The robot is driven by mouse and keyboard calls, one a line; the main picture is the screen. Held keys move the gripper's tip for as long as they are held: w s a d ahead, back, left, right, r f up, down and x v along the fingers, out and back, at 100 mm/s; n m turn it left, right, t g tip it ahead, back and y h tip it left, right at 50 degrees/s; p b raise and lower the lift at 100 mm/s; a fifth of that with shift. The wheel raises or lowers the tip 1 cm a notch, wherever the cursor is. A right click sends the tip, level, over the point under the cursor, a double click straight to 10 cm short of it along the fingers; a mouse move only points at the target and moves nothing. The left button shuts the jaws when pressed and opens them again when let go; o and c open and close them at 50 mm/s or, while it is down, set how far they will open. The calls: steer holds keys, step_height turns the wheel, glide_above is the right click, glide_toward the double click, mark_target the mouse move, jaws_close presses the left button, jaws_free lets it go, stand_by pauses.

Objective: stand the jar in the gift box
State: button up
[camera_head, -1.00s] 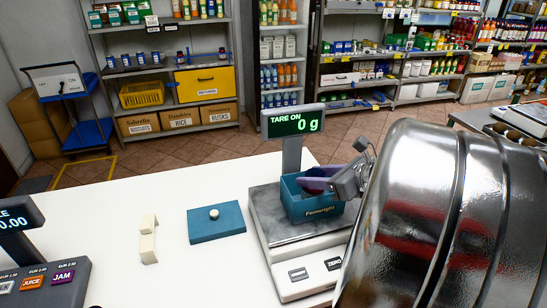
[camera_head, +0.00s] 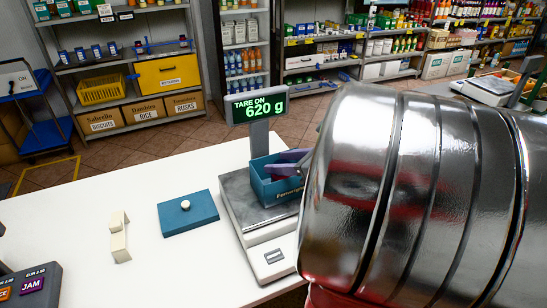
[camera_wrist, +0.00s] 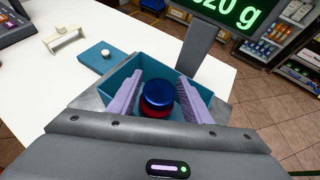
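The jar, with a blue lid (camera_wrist: 158,93) and red body, stands inside the open teal gift box (camera_head: 285,190) in the wrist view; its base is hidden. The box sits on the scale's steel plate and also shows in the wrist view (camera_wrist: 85,101). My gripper (camera_wrist: 160,88) reaches down into the box, with one purple finger on each side of the jar. Its fingers are apart, and slim gaps seem to show beside the jar. In the head view the box hides the jar. The box's flat teal lid (camera_head: 187,216), with a white knob, lies on the counter.
The scale (camera_head: 240,208) has a display (camera_head: 257,107) on a post behind the box, reading 620 g.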

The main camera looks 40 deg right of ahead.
steer(key=o, duration=0.4)
steer(key=shift+c, duration=0.2)
steer(key=shift+r, duration=0.1)
steer(key=shift+r, duration=0.55)
steer(key=v, duration=1.2)
steer(key=shift+a+f, duration=0.1)
steer(key=shift+a, duration=0.05)
